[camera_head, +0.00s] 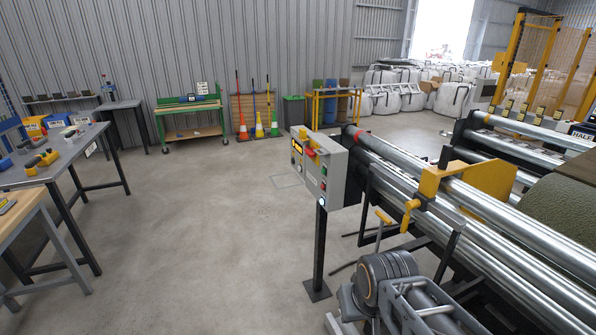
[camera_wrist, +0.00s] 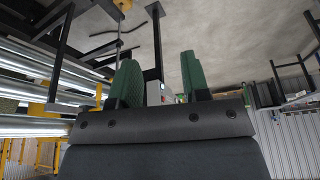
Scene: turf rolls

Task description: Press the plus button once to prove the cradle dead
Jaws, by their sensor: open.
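The grey control box (camera_head: 338,178) stands on a black post right of centre in the head view. Its narrow side carries small green and red buttons and a pale round one low down. Its front has a yellow label and a red part on top. I cannot make out a plus mark on any button. In the wrist view, which looks upside down, my gripper (camera_wrist: 160,88) is open and empty, with green fingers apart. Part of the control box (camera_wrist: 154,93) shows beyond the gap between them, apart from the fingers. Most of it is hidden there.
Long steel rollers (camera_head: 480,215) with a yellow bracket (camera_head: 430,185) run along the right, beside the box. Workbenches (camera_head: 62,165) stand at the left. A green cart (camera_head: 188,118) and cones are at the back wall. The concrete floor (camera_head: 210,220) between is clear.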

